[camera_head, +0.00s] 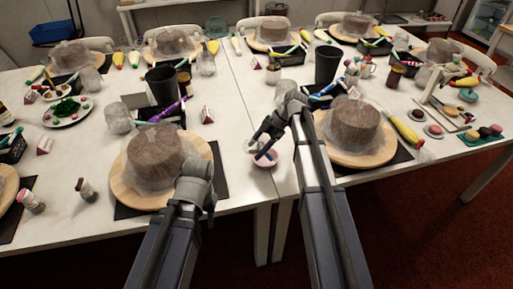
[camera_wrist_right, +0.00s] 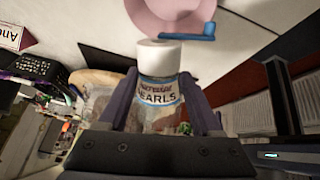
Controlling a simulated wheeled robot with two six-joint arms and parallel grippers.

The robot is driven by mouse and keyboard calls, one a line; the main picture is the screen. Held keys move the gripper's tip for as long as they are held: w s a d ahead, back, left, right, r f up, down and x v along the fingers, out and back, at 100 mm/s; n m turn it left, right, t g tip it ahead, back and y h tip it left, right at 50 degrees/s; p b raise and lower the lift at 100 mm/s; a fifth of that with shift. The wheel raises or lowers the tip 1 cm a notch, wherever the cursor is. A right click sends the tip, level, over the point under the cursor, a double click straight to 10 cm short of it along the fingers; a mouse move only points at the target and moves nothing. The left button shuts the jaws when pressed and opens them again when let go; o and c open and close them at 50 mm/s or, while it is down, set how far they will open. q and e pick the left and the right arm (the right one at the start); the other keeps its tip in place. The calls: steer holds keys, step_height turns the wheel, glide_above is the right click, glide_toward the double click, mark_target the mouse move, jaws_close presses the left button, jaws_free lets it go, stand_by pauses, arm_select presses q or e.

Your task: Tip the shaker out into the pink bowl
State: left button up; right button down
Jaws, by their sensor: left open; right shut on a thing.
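The pink bowl (camera_head: 265,159) sits on the white table near its front edge, between two cake turntables. My right gripper (camera_head: 262,139) is just above and behind it. In the right wrist view its fingers are shut on a clear shaker (camera_wrist_right: 158,93) with a "PEARLS" label and a white top. The top points toward the pink bowl (camera_wrist_right: 165,14) and overlaps its rim in that view; I cannot tell whether they touch or if pearls are falling. My left gripper (camera_head: 209,208) is at the near edge of the left turntable, empty; its fingertips are hard to make out.
Wrapped brown cakes stand on round wooden turntables to the left (camera_head: 122,194) and right (camera_head: 350,158) of the bowl. A black cup (camera_head: 326,64) stands behind. Two small shakers (camera_head: 84,188) (camera_head: 32,201) stand at the front left. A blue piece (camera_wrist_right: 187,37) shows at the shaker's top.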

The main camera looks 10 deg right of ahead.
steer(key=shift+w+d+y+b, duration=0.2)
steer(key=shift+d+y+b, duration=0.05)
steer(key=shift+y+b, duration=0.25)
steer(key=shift+r+g+y, duration=0.2)
steer(key=shift+g+y, duration=0.1)
steer(key=shift+s+a+r+p, duration=0.3)
steer(key=shift+a+r+p, duration=0.15)
steer(key=shift+r, duration=0.15)
steer(key=shift+w+d+f+b, duration=0.2)
steer(key=shift+d+f+b, duration=0.1)
steer(key=shift+f+b, duration=0.25)
steer(key=shift+d+f, duration=0.1)
steer(key=shift+d, duration=0.1)
